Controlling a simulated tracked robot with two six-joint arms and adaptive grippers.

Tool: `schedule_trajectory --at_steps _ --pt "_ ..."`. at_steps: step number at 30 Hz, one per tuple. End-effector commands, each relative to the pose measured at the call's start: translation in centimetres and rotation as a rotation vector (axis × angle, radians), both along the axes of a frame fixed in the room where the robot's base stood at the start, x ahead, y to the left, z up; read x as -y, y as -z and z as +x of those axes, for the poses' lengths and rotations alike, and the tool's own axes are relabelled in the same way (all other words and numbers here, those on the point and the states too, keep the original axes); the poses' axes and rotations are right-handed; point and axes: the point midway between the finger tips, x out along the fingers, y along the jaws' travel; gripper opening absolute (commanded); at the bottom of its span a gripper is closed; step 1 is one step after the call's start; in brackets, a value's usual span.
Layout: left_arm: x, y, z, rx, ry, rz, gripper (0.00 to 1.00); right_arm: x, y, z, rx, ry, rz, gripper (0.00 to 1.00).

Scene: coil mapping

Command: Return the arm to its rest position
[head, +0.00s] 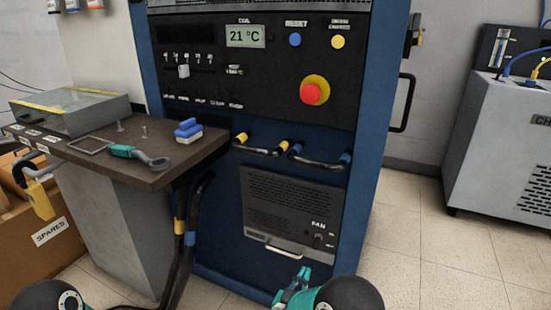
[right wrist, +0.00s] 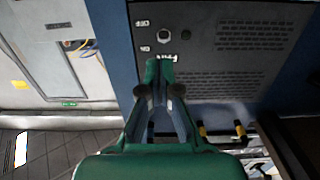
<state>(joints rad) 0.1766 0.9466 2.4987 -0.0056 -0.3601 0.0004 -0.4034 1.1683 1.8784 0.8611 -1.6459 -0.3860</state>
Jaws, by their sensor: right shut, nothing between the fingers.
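My right gripper (head: 294,286) shows at the bottom of the head view, low in front of the blue cabinet (head: 372,150). Its green fingers are together and empty. In the right wrist view the gripper (right wrist: 160,68) points toward the cabinet's fan panel (right wrist: 250,60), with its fingers shut and nothing between them. I cannot tell the exact gap to the panel. A dark rounded part of my left arm shows at the bottom left of the head view. The left gripper itself is out of view.
Black hoses (head: 180,245) hang beside the cabinet. A spares box (head: 45,240) stands left, a chiller (head: 500,140) right. Floor (head: 430,260) at right is clear.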

Motion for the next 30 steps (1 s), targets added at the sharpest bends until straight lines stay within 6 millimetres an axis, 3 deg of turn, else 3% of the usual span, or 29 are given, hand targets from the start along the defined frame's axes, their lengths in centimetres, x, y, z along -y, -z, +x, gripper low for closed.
schedule_trajectory --at_steps 5,7,9,12,15,19,24,30 --pt "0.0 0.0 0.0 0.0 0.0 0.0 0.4 6.3 0.9 0.4 -0.024 0.111 0.005 0.0" --pt "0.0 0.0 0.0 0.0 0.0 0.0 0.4 10.0 1.8 -0.2 -0.057 0.151 0.0 0.0" --pt "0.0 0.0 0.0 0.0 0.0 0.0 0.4 13.3 4.3 -1.1 -0.147 0.135 0.024 0.0" --pt "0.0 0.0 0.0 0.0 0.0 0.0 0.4 15.5 9.7 -3.7 -0.343 0.03 0.144 0.0" --pt "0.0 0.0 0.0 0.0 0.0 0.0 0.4 14.5 14.8 -8.0 -0.563 -0.107 0.305 0.0" --pt "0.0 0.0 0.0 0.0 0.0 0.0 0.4 10.8 18.8 -14.9 -0.828 -0.269 0.491 0.0" --pt "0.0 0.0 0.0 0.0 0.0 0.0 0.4 6.1 20.4 -22.3 -1.09 -0.425 0.631 0.0" --pt "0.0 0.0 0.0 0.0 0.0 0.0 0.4 2.8 20.6 -29.7 -1.361 -0.525 0.745 0.0"
